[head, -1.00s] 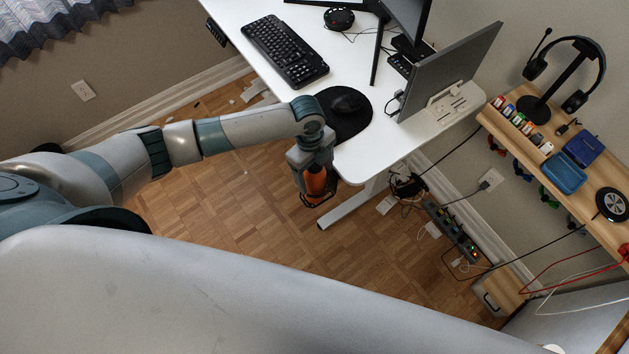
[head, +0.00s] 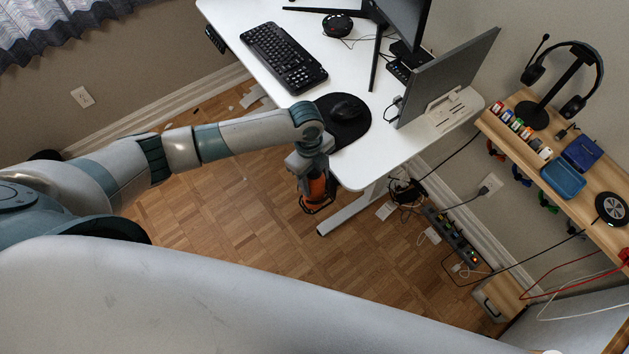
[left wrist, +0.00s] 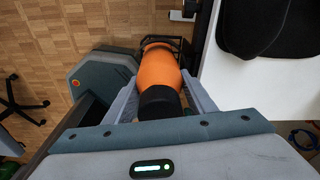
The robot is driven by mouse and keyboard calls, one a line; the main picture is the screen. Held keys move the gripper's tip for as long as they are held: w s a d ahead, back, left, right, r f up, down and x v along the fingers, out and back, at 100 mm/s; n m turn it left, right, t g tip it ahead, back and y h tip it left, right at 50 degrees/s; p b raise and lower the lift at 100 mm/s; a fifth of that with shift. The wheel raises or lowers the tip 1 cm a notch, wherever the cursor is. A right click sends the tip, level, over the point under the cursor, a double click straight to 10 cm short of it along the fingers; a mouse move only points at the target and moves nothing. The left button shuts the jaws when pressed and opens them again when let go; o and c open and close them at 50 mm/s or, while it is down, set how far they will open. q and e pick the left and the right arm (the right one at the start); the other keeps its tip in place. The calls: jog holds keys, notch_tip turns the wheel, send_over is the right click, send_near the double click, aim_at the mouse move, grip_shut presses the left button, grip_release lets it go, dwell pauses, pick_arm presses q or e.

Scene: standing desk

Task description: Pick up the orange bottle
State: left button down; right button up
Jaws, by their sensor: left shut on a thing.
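The orange bottle (head: 317,188) with a black cap is between the fingers of my left gripper (head: 316,194), off the desk's front corner and above the floor. In the left wrist view the bottle (left wrist: 158,72) lies between the two grey fingers of the left gripper (left wrist: 160,88), its black cap toward the camera. The left gripper is shut on it. Part of the bottle is hidden by the gripper in the head view. My right gripper is not in view.
The white desk (head: 375,165) is right beside the left gripper, with a mouse (head: 346,108) on a black pad, a keyboard (head: 284,57) and a monitor (head: 447,75). A wooden shelf (head: 560,205) is at the right. The wood floor (head: 225,240) is open at the left.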

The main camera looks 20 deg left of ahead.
pick_arm(q)
notch_tip(320, 180, up, 18)
jog(key=b, duration=0.3)
dwell(0.3)
jog(key=shift+f, duration=0.1)
dwell(0.4)
